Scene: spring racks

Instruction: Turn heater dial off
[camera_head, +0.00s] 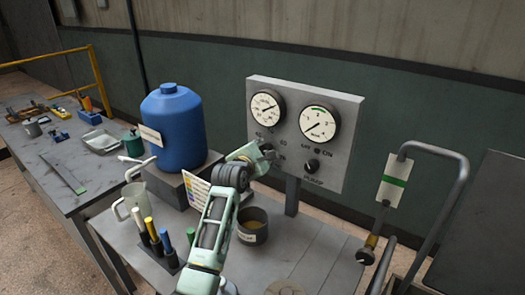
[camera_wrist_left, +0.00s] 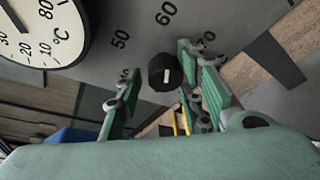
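Contact with the knob does not show. My right gripper is out of view.
Two round gauges (camera_head: 266,107) (camera_head: 319,123) sit above the dial. A pump knob (camera_head: 312,165) is to its right. A blue drum (camera_head: 174,125), a dark pot (camera_head: 253,229) and a holder with coloured-handled tools (camera_head: 160,245) stand near my left arm. A pipe (camera_head: 462,185) rises at right.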

